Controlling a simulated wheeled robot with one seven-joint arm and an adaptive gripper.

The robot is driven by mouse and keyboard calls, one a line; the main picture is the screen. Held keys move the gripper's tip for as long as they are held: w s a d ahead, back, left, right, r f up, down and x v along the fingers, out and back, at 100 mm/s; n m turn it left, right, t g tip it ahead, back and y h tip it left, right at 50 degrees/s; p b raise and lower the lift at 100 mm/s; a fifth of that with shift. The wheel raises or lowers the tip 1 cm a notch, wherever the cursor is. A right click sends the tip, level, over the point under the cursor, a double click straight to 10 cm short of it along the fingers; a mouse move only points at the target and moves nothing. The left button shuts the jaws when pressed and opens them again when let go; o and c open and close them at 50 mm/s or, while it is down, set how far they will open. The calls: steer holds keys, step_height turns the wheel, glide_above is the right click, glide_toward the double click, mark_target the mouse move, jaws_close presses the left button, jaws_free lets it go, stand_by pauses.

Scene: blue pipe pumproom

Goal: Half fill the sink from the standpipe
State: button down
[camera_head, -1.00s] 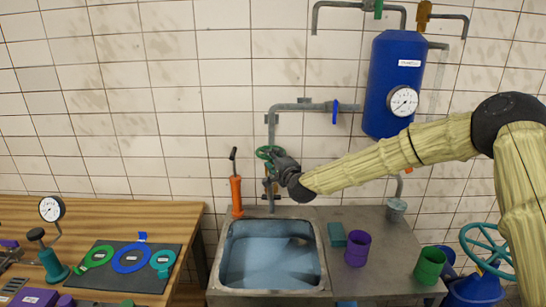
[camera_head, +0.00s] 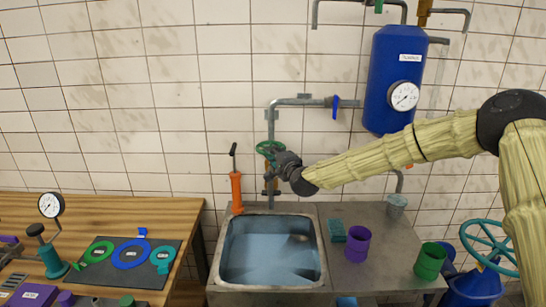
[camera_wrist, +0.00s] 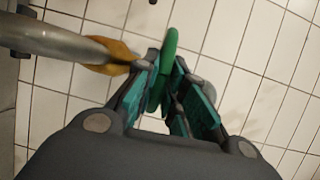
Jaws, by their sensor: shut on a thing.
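The sink (camera_head: 215,262) is a square metal basin with pale blue water in it; how deep the water is I cannot tell exactly. The standpipe (camera_head: 271,128) rises on the tiled wall behind the sink. It carries a green handwheel (camera_head: 265,147), which also shows in the wrist view (camera_wrist: 171,45). My gripper (camera_head: 277,158) is at the handwheel, its jaws shut on the green rim in the wrist view (camera_wrist: 172,85). A brass-coloured valve body (camera_wrist: 112,58) sits beside it on the grey pipe. No stream of water is clear to see, as my gripper partly covers the pipe.
An orange hand pump (camera_head: 236,192) stands at the sink's back left corner. A teal block (camera_head: 336,230), a purple cup (camera_head: 357,244) and a green cup (camera_head: 430,261) stand on the metal counter. A blue tank with a gauge (camera_head: 395,65) hangs at upper right.

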steer(key=shift+d+f+n+y+b, duration=0.15)
steer(key=shift+f+n+y+b, duration=0.15)
steer(key=shift+b, duration=0.5)
steer(key=n+g+y+b, duration=0.1)
steer(key=b, duration=0.3)
steer(key=n+g+y+b, duration=0.1)
steer(key=b, duration=0.2)
steer(key=d+n+g+y+b, duration=0.1)
steer(key=y+b, duration=0.1)
steer(key=b, duration=0.2)
steer(key=shift+w+d+f+b, duration=0.1)
steer(key=shift+w+f+b, duration=0.2)
steer(key=b, duration=0.2)
steer(key=n+g+y+b, duration=0.1)
steer(key=b, duration=0.2)
steer(key=shift+w+d+g, duration=0.2)
steer(key=shift+d+g, duration=0.05)
steer(key=shift+g, duration=0.05)
steer(key=b, duration=0.1)
steer(key=n+y+b, duration=0.1)
steer(key=b, duration=0.1)
steer(key=shift+r+g, duration=0.25)
steer(key=shift+g, duration=0.05)
steer(key=shift+r, duration=0.15)
steer(key=c, duration=1.5)
jaws_free()
steer(key=shift+d+r, duration=0.1)
steer(key=v, duration=1.2)
steer(key=shift+w+d, duration=0.1)
steer(key=shift+w, duration=0.05)
